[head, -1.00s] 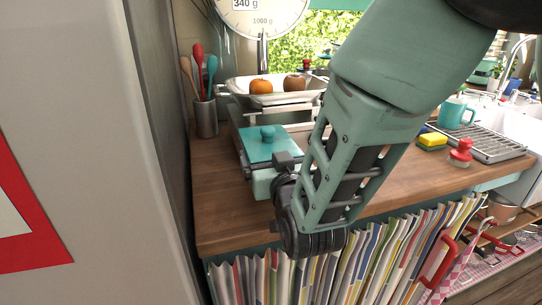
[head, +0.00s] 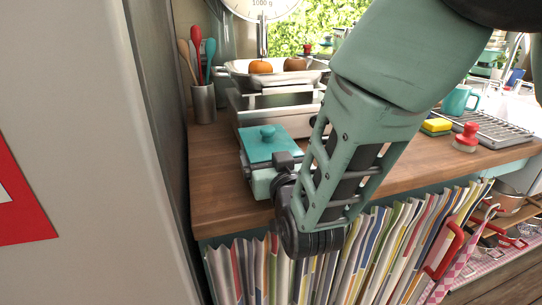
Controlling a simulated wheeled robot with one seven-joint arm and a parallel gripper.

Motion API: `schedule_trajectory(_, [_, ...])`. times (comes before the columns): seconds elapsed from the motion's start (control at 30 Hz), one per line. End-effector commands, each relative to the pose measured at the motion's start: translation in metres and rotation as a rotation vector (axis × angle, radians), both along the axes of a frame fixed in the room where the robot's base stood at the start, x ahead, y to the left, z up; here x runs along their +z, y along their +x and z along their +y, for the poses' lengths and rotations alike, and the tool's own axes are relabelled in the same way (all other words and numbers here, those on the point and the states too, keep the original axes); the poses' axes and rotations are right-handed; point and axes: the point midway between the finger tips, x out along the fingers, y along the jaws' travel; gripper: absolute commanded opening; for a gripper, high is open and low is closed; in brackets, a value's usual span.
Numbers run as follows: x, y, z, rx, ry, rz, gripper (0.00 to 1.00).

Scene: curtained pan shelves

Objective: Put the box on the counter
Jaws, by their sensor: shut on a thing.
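The box (head: 262,181) is pale teal with a brighter teal lid (head: 272,143) and a round knob on top. It is at the left part of the wooden counter (head: 215,203), over the surface near the front edge. I cannot tell whether its underside touches the wood. My gripper (head: 284,166) is shut on the box at its near right side. My wrist and arm hide the right side of the box.
A kitchen scale with a pan (head: 275,76) of fruit stands behind the box. A utensil cup (head: 203,104) is at the back left. A sponge (head: 435,126), red-knobbed item (head: 467,137) and mug (head: 459,100) are to the right. A tall grey panel (head: 80,120) borders the left.

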Motion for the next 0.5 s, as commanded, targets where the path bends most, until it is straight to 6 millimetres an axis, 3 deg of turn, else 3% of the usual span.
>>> schedule_trajectory(0.4, [-0.0035,0.0005,0.0001,0.0,0.002,-0.005,0.46])
schedule_trajectory(0.43, [-0.0029,0.0005,0.0002,0.0,0.002,-0.005,0.96])
schedule_trajectory(0.5, [-0.0029,0.0004,0.0001,0.0,0.002,-0.004,1.0])
